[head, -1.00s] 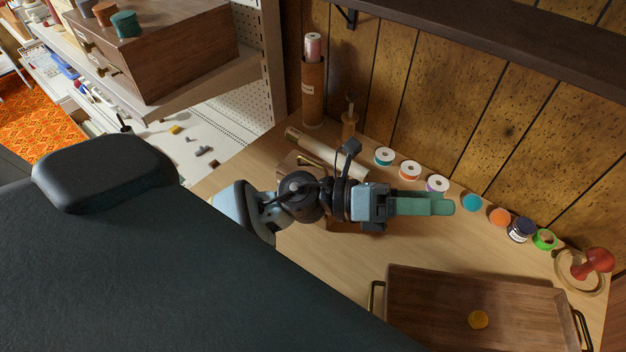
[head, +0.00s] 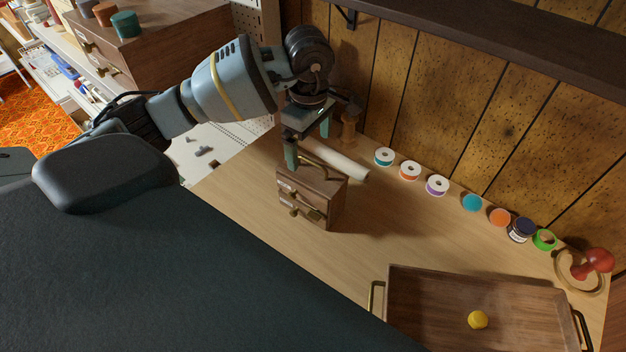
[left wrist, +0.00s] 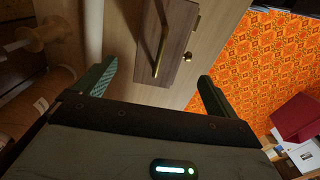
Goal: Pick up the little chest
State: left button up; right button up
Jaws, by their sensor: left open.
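The little chest (head: 313,194) is a small brown wooden box with drawers and brass fittings. It stands upright on the light wooden tabletop, left of the tray. My left gripper (head: 308,142) is open above the chest, its fingers pointing down, one near the top's left edge and one further back. The left wrist view shows part of the chest (left wrist: 178,62) with a brass handle and knob between the spread fingers (left wrist: 155,86). Nothing is held. My right gripper is not in view.
A cream roll (head: 337,160) lies just behind the chest, near a wooden spindle (head: 349,126). Several thread spools (head: 410,170) line the back wall. A wooden tray (head: 430,309) holding a yellow piece (head: 478,320) stands front right. Bare tabletop lies between chest and tray.

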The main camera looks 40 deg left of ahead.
aim_at(312, 172)
pick_arm(q)
jog(key=shift+f, duration=1.35)
jog(key=f, duration=0.4)
jog(key=shift+d+f+p, duration=0.15)
jog(key=shift+d+p, duration=0.05)
jog(key=shift+p, duration=0.1)
jog(key=shift+f, duration=0.45)
jog(key=shift+c, duration=0.7)
jog(key=shift+w+r, duration=0.1)
jog(key=c, duration=1.6)
jog(key=shift+c, duration=0.2)
